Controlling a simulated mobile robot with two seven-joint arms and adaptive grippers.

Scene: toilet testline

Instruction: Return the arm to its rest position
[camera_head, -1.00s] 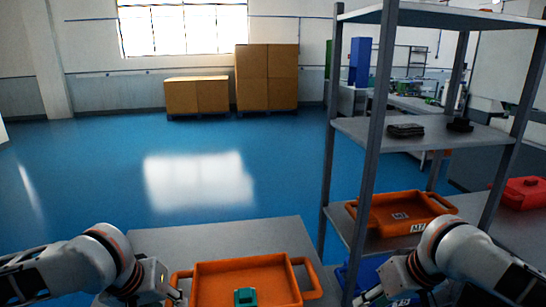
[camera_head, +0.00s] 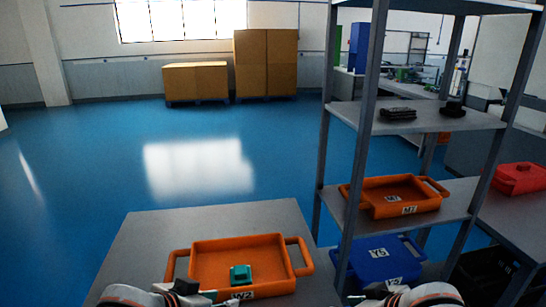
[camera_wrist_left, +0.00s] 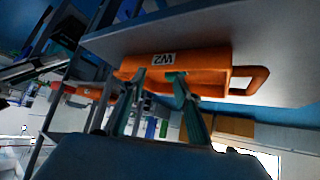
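My left arm enters low at the bottom left of the head view, and its gripper (camera_head: 232,299) is in front of the near wall of an orange tray (camera_head: 208,285). In the left wrist view the two fingers of the left gripper (camera_wrist_left: 158,85) stand apart with nothing between them, and the tray (camera_wrist_left: 215,62) appears upside down beyond them. My right arm shows at the bottom right of the head view. Its gripper (camera_head: 362,297) is small and partly cut off, so its fingers are unclear.
The tray stands on a grey table (camera_head: 150,240). To the right is a metal shelf (camera_head: 440,120) with an orange bin (camera_head: 400,208) and a blue bin (camera_head: 375,265). A red box (camera_head: 517,178) is at far right. The blue floor (camera_head: 100,150) ahead is clear.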

